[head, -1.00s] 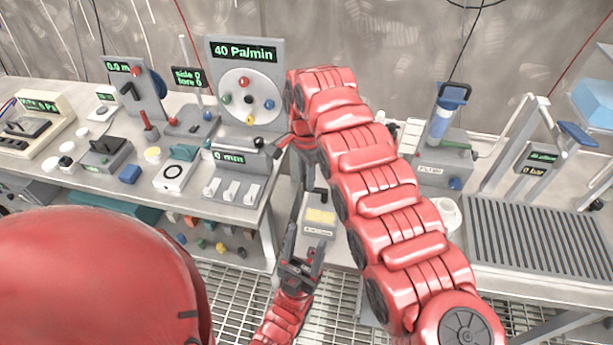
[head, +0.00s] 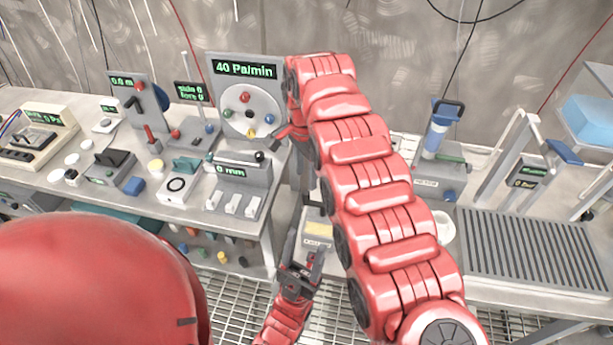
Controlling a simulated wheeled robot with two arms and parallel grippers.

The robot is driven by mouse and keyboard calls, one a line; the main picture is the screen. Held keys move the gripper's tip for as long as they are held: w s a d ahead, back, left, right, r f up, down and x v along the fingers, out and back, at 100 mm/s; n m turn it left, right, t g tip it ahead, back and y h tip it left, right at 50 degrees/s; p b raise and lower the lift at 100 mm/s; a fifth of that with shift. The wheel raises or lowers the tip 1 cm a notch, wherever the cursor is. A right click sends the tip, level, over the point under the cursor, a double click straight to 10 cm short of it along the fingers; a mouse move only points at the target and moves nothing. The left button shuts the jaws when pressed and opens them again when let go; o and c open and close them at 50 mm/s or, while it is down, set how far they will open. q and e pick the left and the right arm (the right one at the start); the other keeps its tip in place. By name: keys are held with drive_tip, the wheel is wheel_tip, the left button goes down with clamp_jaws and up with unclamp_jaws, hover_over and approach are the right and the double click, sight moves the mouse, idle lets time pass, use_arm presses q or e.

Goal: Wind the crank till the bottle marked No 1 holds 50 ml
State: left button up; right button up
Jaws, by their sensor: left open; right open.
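No bottle with a readable No 1 mark shows, and I cannot tell for sure which part is the crank. A white disc with coloured knobs (head: 238,111) stands on a grey panel (head: 213,91) reading 40 Pa/min. A lever with a red grip (head: 152,139) stands further left on the bench. My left gripper (head: 302,268) is open and empty, low in front of the gap between the benches. My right gripper (head: 284,134) is at the panel's right edge, partly hidden by its own arm. It is open; contact with the panel cannot be told.
The left bench (head: 266,216) is crowded with small devices and switches. A clear cylinder with a blue top (head: 437,130) stands on the right bench by a slatted grey plate (head: 540,242). A small box with a yellow label (head: 318,229) sits low between the benches. Grating floor (head: 345,325) lies below.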

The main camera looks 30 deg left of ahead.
wheel_tip(320, 180, up, 10)
drive_tip(key=p, duration=0.8)
drive_tip(key=shift+r+p, duration=0.15)
drive_tip(key=shift+p, duration=0.25)
drive_tip(key=shift+r, duration=0.1)
